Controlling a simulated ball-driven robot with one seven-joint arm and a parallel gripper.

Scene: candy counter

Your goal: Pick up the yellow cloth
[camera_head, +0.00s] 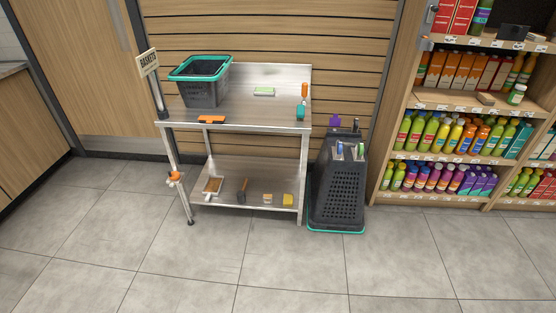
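A small yellow item (288,199), which looks like the yellow cloth, lies on the lower shelf of the metal table (262,168), near its front right corner. It is small in the picture, so I cannot tell whether it is folded. It sits just left of the front right table leg (303,180), and the upper shelf is above it. My gripper is not in view.
The lower shelf also holds a dustpan (212,186), a dark brush (242,188) and a small tan item (267,198). A black basket (203,88) stands on top. The tiled floor (200,260) in front is clear.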

